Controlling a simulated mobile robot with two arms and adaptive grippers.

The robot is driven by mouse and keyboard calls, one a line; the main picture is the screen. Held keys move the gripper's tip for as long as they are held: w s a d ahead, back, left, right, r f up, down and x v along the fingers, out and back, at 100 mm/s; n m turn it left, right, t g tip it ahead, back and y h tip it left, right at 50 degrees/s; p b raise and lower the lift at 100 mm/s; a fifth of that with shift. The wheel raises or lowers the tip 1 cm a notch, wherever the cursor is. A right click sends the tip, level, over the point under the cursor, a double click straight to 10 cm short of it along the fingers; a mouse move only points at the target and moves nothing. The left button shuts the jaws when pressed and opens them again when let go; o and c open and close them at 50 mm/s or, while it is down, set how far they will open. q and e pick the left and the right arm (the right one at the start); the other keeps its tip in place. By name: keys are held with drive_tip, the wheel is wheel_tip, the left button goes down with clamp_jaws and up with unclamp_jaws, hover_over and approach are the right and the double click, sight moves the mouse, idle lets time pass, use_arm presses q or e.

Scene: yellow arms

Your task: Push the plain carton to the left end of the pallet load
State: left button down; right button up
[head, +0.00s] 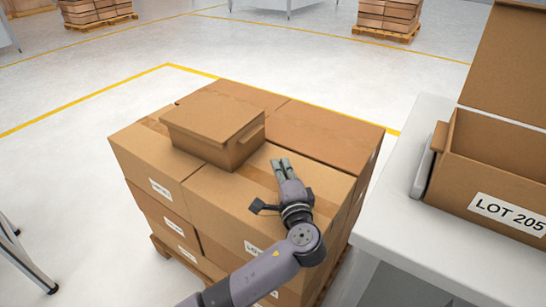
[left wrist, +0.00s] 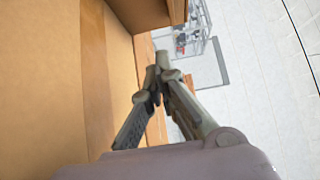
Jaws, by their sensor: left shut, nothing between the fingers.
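The plain carton (head: 212,128) sits on top of the pallet load (head: 310,130), left of the middle and toward the back. It shows no label on its visible sides. My left gripper (head: 280,165) is shut and empty just above the top of the load, to the right of the carton. A small gap seems to lie between its fingertips and the carton's right side. In the left wrist view the shut fingers (left wrist: 157,75) show over the load's top, with part of a brown box (left wrist: 140,12) beyond. My right gripper is not in view.
A pale table (head: 405,245) stands at the right, close to the load, with an open box marked LOT 205 (head: 495,175) on it. A metal frame (head: 22,255) stands at the lower left. Floor (head: 60,175) is clear left of the load. Other pallets stand far back.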

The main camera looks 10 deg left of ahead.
sight(238, 148)
use_arm(q)
drive_tip(key=b+x, duration=0.1)
drive_tip(key=x, duration=0.6)
drive_tip(key=shift+w+a, duration=0.15)
drive_tip(key=a, duration=0.1)
drive_tip(key=w+a, duration=0.1)
drive_tip(key=a, duration=0.1)
drive_tip(key=shift+w+a, duration=0.1)
drive_tip(key=shift+w, duration=0.2)
drive_tip(key=shift+w+a, duration=0.2)
drive_tip(key=shift+a, duration=0.25)
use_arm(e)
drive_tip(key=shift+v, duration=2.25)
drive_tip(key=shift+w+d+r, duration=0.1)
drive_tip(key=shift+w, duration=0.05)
